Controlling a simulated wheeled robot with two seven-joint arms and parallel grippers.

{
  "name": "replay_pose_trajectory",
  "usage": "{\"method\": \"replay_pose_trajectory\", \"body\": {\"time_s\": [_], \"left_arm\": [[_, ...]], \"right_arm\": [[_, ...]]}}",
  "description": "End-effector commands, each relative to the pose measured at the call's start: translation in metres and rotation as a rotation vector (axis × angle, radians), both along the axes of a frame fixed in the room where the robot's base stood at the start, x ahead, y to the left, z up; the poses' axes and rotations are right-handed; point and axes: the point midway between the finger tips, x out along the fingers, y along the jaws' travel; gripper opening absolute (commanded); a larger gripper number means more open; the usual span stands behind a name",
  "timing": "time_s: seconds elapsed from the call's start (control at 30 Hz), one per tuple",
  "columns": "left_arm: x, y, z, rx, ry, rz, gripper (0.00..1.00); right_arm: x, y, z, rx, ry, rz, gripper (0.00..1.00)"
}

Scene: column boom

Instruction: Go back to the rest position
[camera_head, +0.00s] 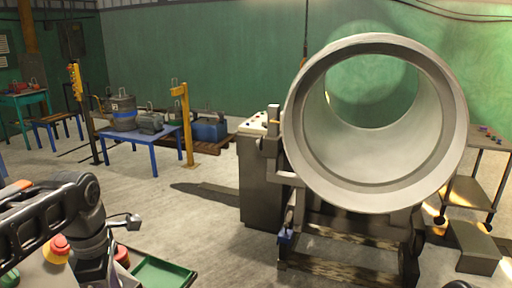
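My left arm, dark grey and black, comes in at the lower left. It bends near the picture's left side and runs down toward the bottom edge. A small grey part sticks out to its right; I cannot tell whether it belongs to the gripper. No clear pair of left fingertips shows. My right gripper is not in view; only a small dark shape (460,284) touches the bottom edge at the right, and I cannot tell what it is. I see nothing held.
A large pale steel cylinder (298,130) rests on a dark stand at the right. A blue table (155,141) with pots and a yellow post (186,125) stand at the left. A green tray (165,272) and a red button (60,243) are close in front. Mid-left floor is clear.

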Motion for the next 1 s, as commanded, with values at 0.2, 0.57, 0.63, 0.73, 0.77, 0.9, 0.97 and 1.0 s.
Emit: {"method": "replay_pose_trajectory", "body": {"time_s": [0.2,0.57,0.63,0.73,0.77,0.9,0.97,1.0], "left_arm": [[0.029,-0.005,-0.001,0.008,-0.121,-0.196,0.34],[0.109,-0.055,-0.065,0.089,-0.411,-0.831,0.34],[0.124,-0.081,-0.108,0.118,-0.47,-1.025,0.34],[0.127,-0.124,-0.183,0.161,-0.534,-1.292,0.34],[0.123,-0.135,-0.204,0.172,-0.546,-1.359,0.34],[0.076,-0.182,-0.299,0.188,-0.55,-1.6,0.34],[0.045,-0.198,-0.334,0.169,-0.529,-1.672,0.34],[0.022,-0.208,-0.354,0.145,-0.511,-1.708,0.34]], "right_arm": [[0.0,0.0,0.0,0.0,0.0,0.001,0.36],[0.0,0.0,0.0,0.0,0.0,0.0,0.36],[0.0,0.0,0.0,0.0,0.0,0.0,0.36],[0.0,0.0,0.0,0.0,0.0,0.0,0.36],[0.0,0.0,0.0,0.0,0.0,0.0,0.36],[0.0,0.0,0.0,0.0,0.0,0.0,0.36],[0.0,0.0,0.0,0.0,0.0,0.0,0.36],[0.0,0.0,0.0,0.0,0.0,0.0,0.36]]}}
